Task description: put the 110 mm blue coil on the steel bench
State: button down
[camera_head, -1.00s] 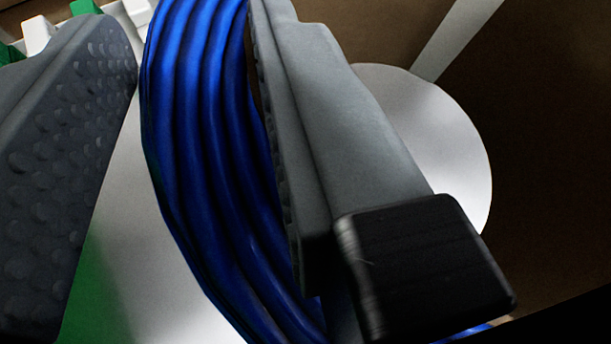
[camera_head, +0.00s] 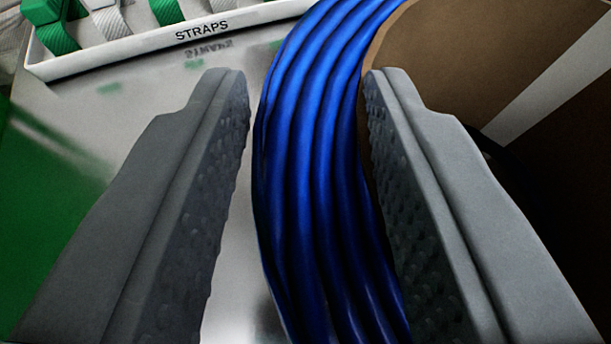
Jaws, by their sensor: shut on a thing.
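The blue coil (camera_head: 310,180), a bundle of several thick glossy turns, runs from top to bottom of the view between the two grey studded fingers of my gripper (camera_head: 309,80). My gripper is shut on the coil's near side. The right finger lies close along the coil, while a strip of bench shows between the left finger and the coil. Only part of the coil's ring is in view. The steel bench (camera_head: 110,130) is a shiny pale grey surface behind and to the left. I cannot tell whether the coil touches it.
A white tray (camera_head: 130,56) labelled STRAPS, with green and white straps, stands at the bench's far left. A brown surface with a pale strip (camera_head: 545,85) fills the right side. A green surface (camera_head: 40,210) lies at left. The bench in front of the tray is clear.

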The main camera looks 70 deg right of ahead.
jog(key=shift+f, duration=0.5)
jog(key=c, duration=1)
grip_release()
jog(key=shift+c, duration=0.2)
jog(key=v, duration=1.2)
jog(key=shift+s+a, duration=0.1)
jog(key=shift+s, duration=0.05)
